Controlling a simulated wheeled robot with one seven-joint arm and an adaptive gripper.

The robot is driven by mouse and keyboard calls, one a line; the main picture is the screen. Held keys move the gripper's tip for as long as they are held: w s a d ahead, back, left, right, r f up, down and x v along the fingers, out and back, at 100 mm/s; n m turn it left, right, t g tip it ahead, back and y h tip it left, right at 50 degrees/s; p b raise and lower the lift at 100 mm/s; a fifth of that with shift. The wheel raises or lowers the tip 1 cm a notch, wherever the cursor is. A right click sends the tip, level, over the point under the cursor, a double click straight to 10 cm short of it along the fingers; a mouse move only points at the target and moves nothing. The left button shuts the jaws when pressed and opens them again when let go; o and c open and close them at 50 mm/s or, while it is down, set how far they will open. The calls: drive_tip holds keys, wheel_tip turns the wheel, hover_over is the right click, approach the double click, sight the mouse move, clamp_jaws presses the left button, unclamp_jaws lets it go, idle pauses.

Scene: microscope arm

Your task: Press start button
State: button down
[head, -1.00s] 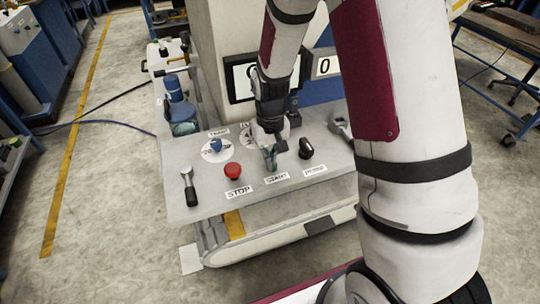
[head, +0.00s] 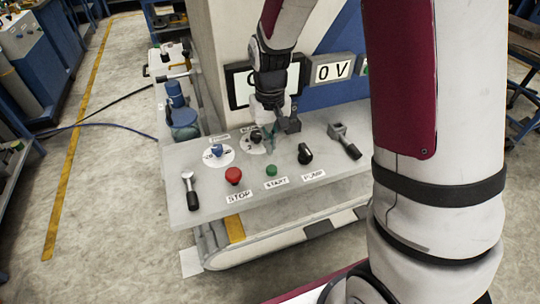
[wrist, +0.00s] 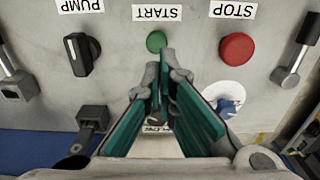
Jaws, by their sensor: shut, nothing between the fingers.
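The green start button (head: 271,170) sits on the sloped grey panel above the START label (head: 277,183), between the red stop button (head: 233,175) and the black pump knob (head: 305,153). In the wrist view the green button (wrist: 156,41) shows just beyond the fingertips. My gripper (head: 271,146) is shut and empty, its teal-lined fingers together. In the head view it is behind the button, toward the display. In the wrist view its tips (wrist: 165,60) are close to the button; I cannot tell the exact gap.
A blue knob (head: 217,150) on a white dial and a black knob (head: 256,137) lie behind the buttons. Levers stand at the panel's left (head: 190,188) and right (head: 345,141).

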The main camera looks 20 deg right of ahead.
drive_tip(key=shift+r, duration=2.35)
drive_tip(key=s+r+t, duration=0.5)
drive_tip(key=s+r, duration=1.2)
drive_tip(key=s, duration=0.3)
drive_tip(key=shift+s+d+r, duration=0.15)
drive_tip(key=shift+s+d, duration=0.1)
drive_tip(key=shift+s, duration=0.1)
